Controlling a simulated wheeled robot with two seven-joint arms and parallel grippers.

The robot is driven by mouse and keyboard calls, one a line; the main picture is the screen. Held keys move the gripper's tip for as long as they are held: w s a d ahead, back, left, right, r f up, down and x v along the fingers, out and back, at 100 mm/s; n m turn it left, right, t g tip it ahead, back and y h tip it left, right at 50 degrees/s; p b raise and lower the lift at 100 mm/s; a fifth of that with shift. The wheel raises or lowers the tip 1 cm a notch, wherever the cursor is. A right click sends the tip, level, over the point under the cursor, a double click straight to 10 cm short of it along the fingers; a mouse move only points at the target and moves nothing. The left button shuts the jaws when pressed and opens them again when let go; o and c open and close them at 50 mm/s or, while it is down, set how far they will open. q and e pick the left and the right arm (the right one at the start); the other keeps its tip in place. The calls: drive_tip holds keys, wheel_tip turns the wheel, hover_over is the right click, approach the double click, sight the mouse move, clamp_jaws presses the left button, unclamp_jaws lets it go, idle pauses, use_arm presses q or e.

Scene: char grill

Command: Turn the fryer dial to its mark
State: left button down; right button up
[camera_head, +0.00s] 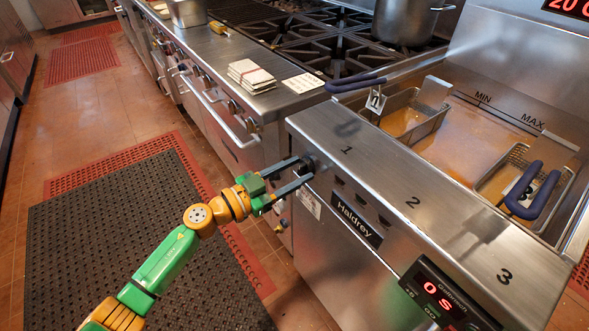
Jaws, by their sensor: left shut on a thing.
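The fryer (385,205) is a steel unit on the right with a sloped top marked 1, 2 and 3. Its dark dial (307,165) sits on the front panel at the left end, below the number 1. My left gripper (302,172) reaches in from the lower left with its two fingers on either side of the dial, shut on it. The fingers partly cover the dial, and I cannot make out its pointer or its mark. My right gripper is not in view.
Two fry baskets with blue handles (535,190) sit in the fryer's oil vat. A red digital display (440,295) is on the front panel at right. A stove with a pot (405,20) stands behind. The matted floor (120,230) at left is clear.

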use_arm(q)
drive_tip(key=m, duration=0.3)
drive_tip(key=shift+m, duration=0.4)
drive_tip(key=m, duration=0.3)
drive_tip(key=shift+s+f+m, duration=0.1)
drive_tip(key=shift+m, duration=0.2)
drive_tip(key=m, duration=0.3)
drive_tip(key=shift+d+m, duration=0.1)
drive_tip(key=shift+m, duration=0.2)
drive_tip(key=m+b, duration=0.1)
drive_tip(key=m, duration=0.3)
drive_tip(key=shift+f+m, duration=0.15)
drive_tip(key=shift+m, duration=0.15)
drive_tip(key=m+b, duration=0.1)
drive_tip(key=m, duration=0.2)
drive_tip(key=shift+m, duration=0.3)
drive_tip(key=m+b, duration=0.1)
drive_tip(key=m, duration=0.3)
drive_tip(key=shift+f+m+b, duration=0.15)
drive_tip(key=shift+m+b, duration=0.15)
drive_tip(key=m+b, duration=0.1)
drive_tip(key=m, duration=0.3)
drive_tip(key=shift+b, duration=0.4)
drive_tip(key=shift+m+b, duration=0.65)
drive_tip(key=shift+m, duration=1.25)
